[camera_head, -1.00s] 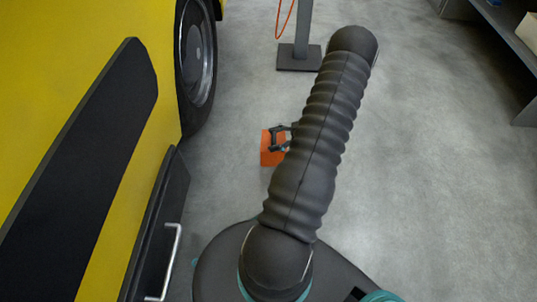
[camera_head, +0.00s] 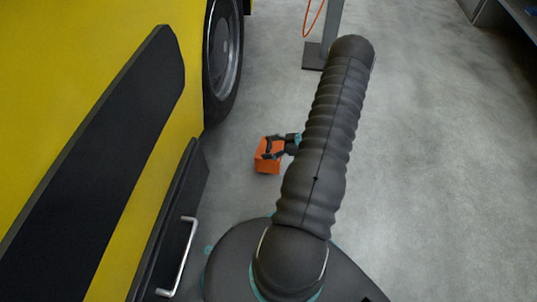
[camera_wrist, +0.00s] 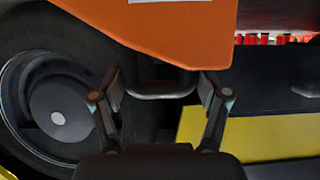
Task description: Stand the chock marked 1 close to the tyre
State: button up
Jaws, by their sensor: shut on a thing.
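An orange chock (camera_head: 267,156) is in my gripper (camera_head: 274,148), beside my arm in the head view. In the wrist view the chock (camera_wrist: 165,30) fills the top, with my gripper (camera_wrist: 163,92) shut on its dark handle. Part of a white label shows at the top edge there; no number can be read. The tyre (camera_head: 222,105) is on the yellow vehicle, up and to the left of the chock, with a gap of floor between in the head view. The wheel (camera_wrist: 60,110) also shows at the left of the wrist view.
The yellow vehicle (camera_head: 190,165) runs along the left, with a dark step box and silver handle (camera_head: 178,258) near my base. A grey post on a dark foot (camera_head: 314,57) stands beyond my arm. Floor to the right is clear.

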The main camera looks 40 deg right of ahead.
jog(key=shift+w+f+b, duration=0.1)
jog(key=shift+f+b, duration=0.3)
jog(key=shift+f, duration=1.8)
jog(key=o, duration=1.8)
jog(key=shift+r, duration=0.15)
jog(key=shift+r, duration=0.15)
jog(key=p+v, duration=0.1)
jog(key=v, duration=1.1)
